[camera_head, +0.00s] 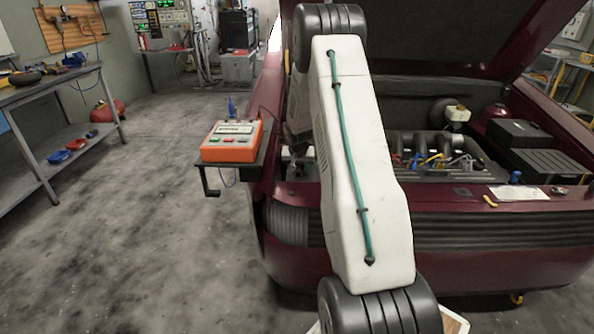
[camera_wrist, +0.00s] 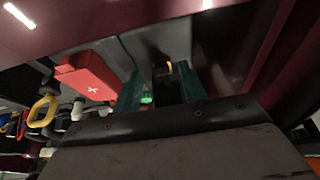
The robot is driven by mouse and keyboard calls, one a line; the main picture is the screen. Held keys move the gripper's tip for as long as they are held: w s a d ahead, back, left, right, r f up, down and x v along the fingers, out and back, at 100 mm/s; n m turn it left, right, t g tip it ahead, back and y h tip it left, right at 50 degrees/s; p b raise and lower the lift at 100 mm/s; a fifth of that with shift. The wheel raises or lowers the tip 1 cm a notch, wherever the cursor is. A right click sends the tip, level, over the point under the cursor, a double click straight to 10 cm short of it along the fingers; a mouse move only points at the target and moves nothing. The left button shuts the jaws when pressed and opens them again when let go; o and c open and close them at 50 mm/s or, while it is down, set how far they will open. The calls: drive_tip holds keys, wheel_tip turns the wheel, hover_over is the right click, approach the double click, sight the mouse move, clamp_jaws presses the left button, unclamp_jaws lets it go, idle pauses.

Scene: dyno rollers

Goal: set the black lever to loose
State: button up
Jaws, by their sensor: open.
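I cannot single out the black lever with certainty. In the wrist view a dark upright piece (camera_wrist: 162,72) with a small yellow mark shows between and beyond my fingers, and I cannot tell if it is the lever. My gripper (camera_wrist: 160,88) is open there, with a teal finger on each side of that piece. I cannot tell whether either finger touches it. A small green light shows by the left finger. In the head view my gripper is hidden behind my white arm.
A dark red car (camera_head: 450,225) with its hood up fills the right. An orange tester box (camera_head: 232,141) sits on a tray at its left, with a black crank-shaped handle (camera_head: 208,184) below. A workbench (camera_head: 50,85) stands far left. The floor between is clear.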

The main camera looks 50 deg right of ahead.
drive_tip(key=shift+f, duration=0.25)
clamp_jaws()
drive_tip(key=shift+w+d+r+g+y, duration=0.15)
drive_tip(key=shift+w+d+g+y, duration=0.1)
drive_tip(key=shift+d+g+y, duration=0.05)
drive_tip(key=shift+w+d+r+g+y, duration=0.1)
drive_tip(key=shift+w+d+g+y, duration=0.2)
drive_tip(key=shift+g+y, duration=0.5)
drive_tip(key=shift+w+d+g+y, duration=0.2)
drive_tip(key=shift+d+g+y, duration=0.3)
drive_tip(key=shift+y, duration=0.5)
drive_tip(key=shift+a, duration=0.1)
unclamp_jaws()
